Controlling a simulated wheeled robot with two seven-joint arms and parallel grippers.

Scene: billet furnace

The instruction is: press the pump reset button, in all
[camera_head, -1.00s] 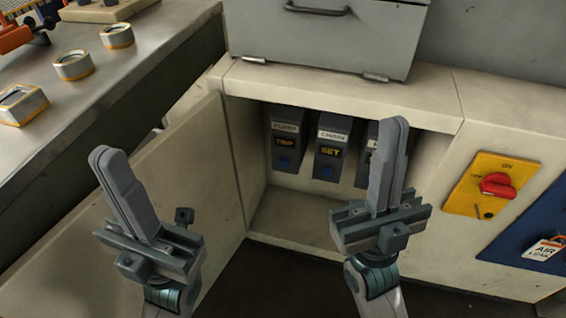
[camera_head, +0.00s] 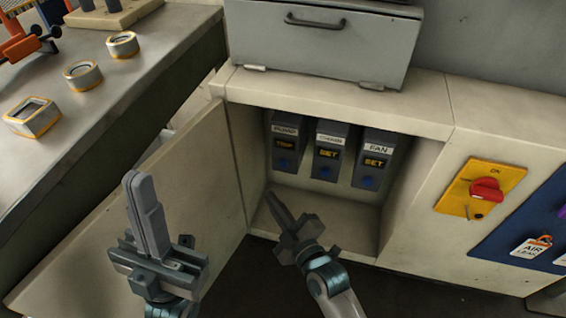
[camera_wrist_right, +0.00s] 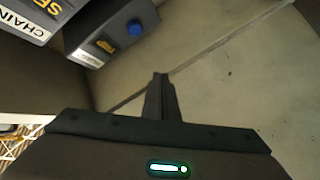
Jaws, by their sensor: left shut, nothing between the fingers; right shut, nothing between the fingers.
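The pump unit (camera_head: 285,128) is the leftmost of three dark grey units in an open low cabinet. Its display shows amber letters that look like TRIP, and its blue button (camera_head: 284,165) is below them. The pump unit (camera_wrist_right: 88,52) and its blue button (camera_wrist_right: 135,28) also show in the right wrist view. My right gripper (camera_head: 271,196) is shut and empty at the cabinet opening, below the pump unit in the picture and apart from the button. Its fingers (camera_wrist_right: 160,78) point into the cabinet. My left gripper (camera_head: 136,178) is shut and empty in front of the open cabinet door.
The chain unit (camera_head: 328,135) and fan unit (camera_head: 374,135) both read SET. The open cabinet door (camera_head: 190,180) stands at the left. A yellow panel with a red switch (camera_head: 486,190) and an AIR LEAK tag (camera_head: 531,247) are at the right.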

